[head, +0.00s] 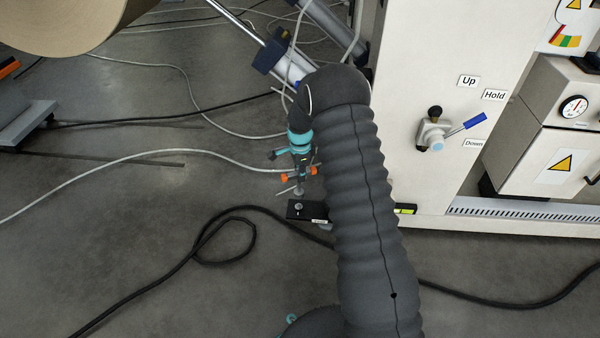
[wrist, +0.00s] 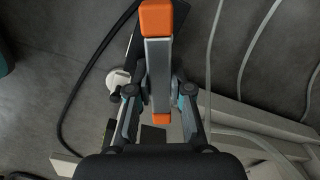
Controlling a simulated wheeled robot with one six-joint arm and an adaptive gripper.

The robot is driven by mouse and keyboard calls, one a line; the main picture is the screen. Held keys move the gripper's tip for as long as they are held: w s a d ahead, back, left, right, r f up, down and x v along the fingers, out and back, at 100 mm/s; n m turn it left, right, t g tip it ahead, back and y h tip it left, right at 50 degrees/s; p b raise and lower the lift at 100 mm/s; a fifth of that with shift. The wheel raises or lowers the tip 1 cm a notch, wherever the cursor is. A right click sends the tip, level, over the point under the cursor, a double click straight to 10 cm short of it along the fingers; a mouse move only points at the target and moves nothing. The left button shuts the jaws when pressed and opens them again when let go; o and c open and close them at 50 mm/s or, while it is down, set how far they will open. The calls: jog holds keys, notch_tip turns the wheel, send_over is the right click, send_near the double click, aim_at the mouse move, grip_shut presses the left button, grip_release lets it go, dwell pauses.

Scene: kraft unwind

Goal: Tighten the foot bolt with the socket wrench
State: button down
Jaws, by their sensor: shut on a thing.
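My gripper (head: 300,166) points down with its fingers shut on the socket wrench (head: 285,178). In the wrist view the wrench (wrist: 158,70) is a grey bar with orange ends, lying between the two fingers of my gripper (wrist: 161,88). In the head view its socket end points down above the foot bolt (head: 298,206), which stands on a small black foot plate (head: 312,213) with a white label. Socket and bolt look nearly in line; I cannot tell whether they touch. In the wrist view the bolt is not clearly seen.
The white machine cabinet (head: 420,190) stands right of my arm, with a blue-handled lever (head: 465,127) marked Up, Hold and Down. A black cable (head: 215,228) and pale hoses (head: 120,158) cross the floor. A large brown roll (head: 60,22) hangs at the upper left.

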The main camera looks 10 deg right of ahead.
aim_at(300, 190)
jog(key=shift+w+m, duration=0.2)
jog(key=shift+m, duration=0.1)
jog(key=shift+f+b, duration=1.2)
jog(key=shift+f, duration=1.3)
jog(key=shift+f+b, duration=0.8)
jog(key=shift+f, duration=0.05)
dwell(0.8)
dwell(0.3)
jog(key=shift+m, duration=1.1)
jog(key=shift+f, duration=0.1)
jog(key=shift+s+m, duration=0.1)
jog(key=shift+m, duration=1.1)
jog(key=shift+b, duration=0.3)
